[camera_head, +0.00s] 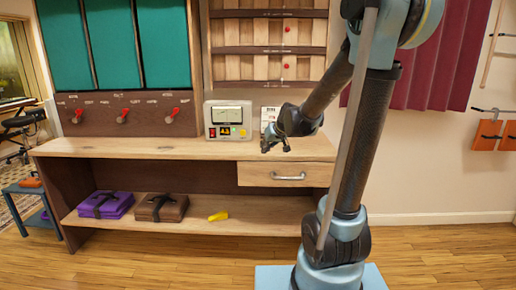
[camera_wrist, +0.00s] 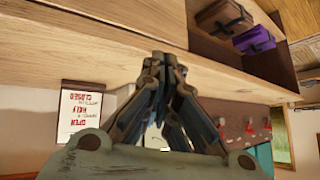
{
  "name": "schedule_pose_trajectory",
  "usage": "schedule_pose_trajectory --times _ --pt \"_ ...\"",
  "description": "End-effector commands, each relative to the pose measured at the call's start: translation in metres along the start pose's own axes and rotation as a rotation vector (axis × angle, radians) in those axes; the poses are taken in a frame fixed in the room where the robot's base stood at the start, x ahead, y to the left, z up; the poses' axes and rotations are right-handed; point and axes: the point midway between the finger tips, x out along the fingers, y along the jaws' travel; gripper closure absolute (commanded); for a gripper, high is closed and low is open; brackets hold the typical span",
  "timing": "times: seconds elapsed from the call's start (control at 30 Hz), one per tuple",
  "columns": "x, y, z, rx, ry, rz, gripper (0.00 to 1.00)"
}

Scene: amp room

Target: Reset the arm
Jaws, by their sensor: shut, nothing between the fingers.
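My arm rises at the right of the head view and bends down toward the workbench. The bench edge shows close past the fingertips.
The workbench (camera_head: 150,147) carries a meter box (camera_head: 228,121) and a card (camera_head: 269,118). Below are a drawer (camera_head: 287,173), a purple case (camera_head: 106,205), a brown case (camera_head: 160,207) and a yellow object (camera_head: 218,216). Floor at the right is clear.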

Motion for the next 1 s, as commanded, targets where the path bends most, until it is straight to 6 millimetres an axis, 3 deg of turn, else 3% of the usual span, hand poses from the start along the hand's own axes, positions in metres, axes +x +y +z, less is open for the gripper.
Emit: schedule_pose_trajectory --times 0.1,0.5,1.0 --pt "-0.026 0.005 0.029 0.015 -0.049 0.025 1.0" --pt "-0.098 0.019 0.133 0.08 -0.218 0.12 1.0" --pt "-0.166 0.032 0.274 0.19 -0.425 0.263 1.0"
